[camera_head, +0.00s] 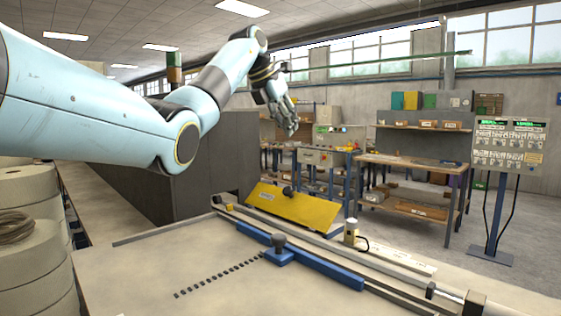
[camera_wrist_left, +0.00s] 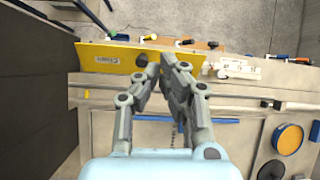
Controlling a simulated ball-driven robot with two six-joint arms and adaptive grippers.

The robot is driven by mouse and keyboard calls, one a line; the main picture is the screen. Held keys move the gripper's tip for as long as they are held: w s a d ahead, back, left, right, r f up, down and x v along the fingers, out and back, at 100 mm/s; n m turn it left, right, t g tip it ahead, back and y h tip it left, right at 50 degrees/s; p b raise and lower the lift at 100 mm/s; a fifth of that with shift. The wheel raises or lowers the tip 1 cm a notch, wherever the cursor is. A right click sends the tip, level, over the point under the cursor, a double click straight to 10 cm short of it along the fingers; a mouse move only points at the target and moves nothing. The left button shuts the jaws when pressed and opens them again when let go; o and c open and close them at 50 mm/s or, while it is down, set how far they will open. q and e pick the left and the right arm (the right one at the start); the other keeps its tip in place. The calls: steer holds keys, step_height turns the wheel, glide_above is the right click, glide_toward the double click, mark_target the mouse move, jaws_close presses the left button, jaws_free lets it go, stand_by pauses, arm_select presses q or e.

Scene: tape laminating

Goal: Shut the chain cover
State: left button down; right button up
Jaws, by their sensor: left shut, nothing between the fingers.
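The chain cover looks to be the long yellow panel (camera_head: 310,211), with a pale label and a dark knob (camera_head: 287,191) on its face. It stands tilted at the far edge of the machine table. It also shows in the left wrist view (camera_wrist_left: 100,64), its knob (camera_wrist_left: 142,60) close beside my fingertips in the picture. My left gripper (camera_head: 293,133) is shut and empty, high above the panel in the head view. In the left wrist view my left gripper (camera_wrist_left: 164,68) points toward the panel; I cannot tell the exact gap. My right gripper is not in view.
A blue rail (camera_head: 335,271) with a dark-knobbed slider (camera_head: 279,246) crosses the pale machine table (camera_head: 140,275). A dark grey cabinet (camera_head: 150,185) stands behind at left. A control panel (camera_head: 509,145) is far right.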

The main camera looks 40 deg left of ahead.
mark_target(287, 191)
arm_select(q)
steer(key=s+a+f+m+t+b, duration=0.1)
steer(key=s+a+f+t+b, duration=0.2)
steer(key=s+b, duration=0.65)
steer(key=shift+g, duration=0.3)
steer(key=p+x, duration=0.1)
steer(key=x, duration=0.4)
steer(key=s+f+x, duration=0.1)
steer(key=x, duration=0.4)
steer(key=p+x, duration=0.1)
steer(key=x, duration=0.4)
steer(key=shift+s+f+p, duration=0.15)
steer(key=shift+f+p, duration=0.1)
steer(key=shift+p, duration=0.05)
steer(key=shift+w+f, duration=0.35)
steer(key=shift+f, duration=0.1)
